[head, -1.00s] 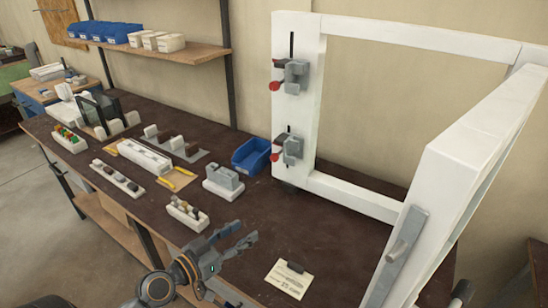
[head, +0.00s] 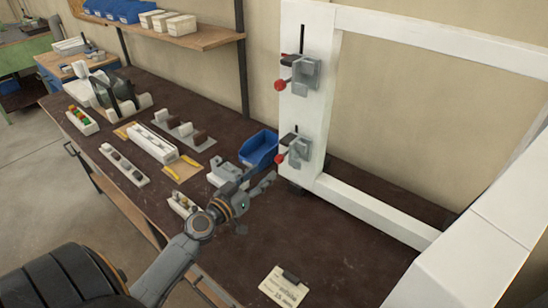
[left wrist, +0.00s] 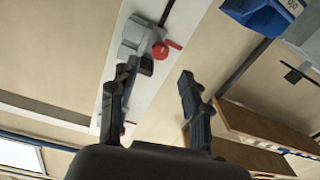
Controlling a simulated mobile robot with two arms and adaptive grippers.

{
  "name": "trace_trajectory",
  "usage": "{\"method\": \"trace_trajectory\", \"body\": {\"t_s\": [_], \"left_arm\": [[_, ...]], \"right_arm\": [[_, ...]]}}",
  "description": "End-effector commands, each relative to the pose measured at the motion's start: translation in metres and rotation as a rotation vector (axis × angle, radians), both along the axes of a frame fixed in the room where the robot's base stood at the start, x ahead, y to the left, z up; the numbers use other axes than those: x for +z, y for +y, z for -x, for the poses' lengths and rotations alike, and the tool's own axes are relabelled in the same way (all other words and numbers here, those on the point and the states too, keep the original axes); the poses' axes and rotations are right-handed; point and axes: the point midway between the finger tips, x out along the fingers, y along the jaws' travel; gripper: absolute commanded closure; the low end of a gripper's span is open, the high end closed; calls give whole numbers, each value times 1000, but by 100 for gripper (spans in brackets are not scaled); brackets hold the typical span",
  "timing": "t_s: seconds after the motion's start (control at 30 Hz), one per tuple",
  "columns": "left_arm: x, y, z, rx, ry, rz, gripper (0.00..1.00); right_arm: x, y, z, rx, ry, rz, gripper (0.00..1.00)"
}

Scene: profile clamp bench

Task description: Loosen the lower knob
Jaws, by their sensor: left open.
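The lower knob (head: 279,159) is a red ball on the lower grey clamp (head: 299,151), fixed to the white upright post of a profile frame (head: 311,110). The lower knob also shows in the left wrist view (left wrist: 160,51), beyond my fingers. An upper clamp (head: 300,73) with its own red knob (head: 280,85) sits higher on the post. My left gripper (head: 258,184) is open and empty, in front of and below the lower clamp, apart from it. In the left wrist view its two fingers (left wrist: 158,95) stand wide apart; one partly covers the upper clamp. My right gripper is out of view.
A blue bin (head: 259,150) stands on the dark bench just left of the post. A grey block on a white base (head: 226,172) is close beside my left gripper. Trays of small parts stand further left. A note card (head: 283,286) lies in front on clear bench.

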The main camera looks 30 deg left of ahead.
Motion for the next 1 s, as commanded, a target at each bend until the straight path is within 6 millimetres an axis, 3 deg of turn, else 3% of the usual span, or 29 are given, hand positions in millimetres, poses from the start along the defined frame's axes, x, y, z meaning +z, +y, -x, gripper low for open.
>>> {"method": "trace_trajectory", "body": {"t_s": [0.1,0.3,0.5,0.77,1.0], "left_arm": [[3,-1,-25,1,-2,2,52],[1,-2,-53,0,0,1,52],[0,-3,-64,-1,1,0,52],[-1,-3,-64,-1,1,-1,52],[0,-3,-64,-1,1,-1,100]], "right_arm": [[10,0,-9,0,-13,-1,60],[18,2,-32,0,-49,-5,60],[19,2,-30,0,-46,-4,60],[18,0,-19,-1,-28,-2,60],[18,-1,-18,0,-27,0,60]]}}
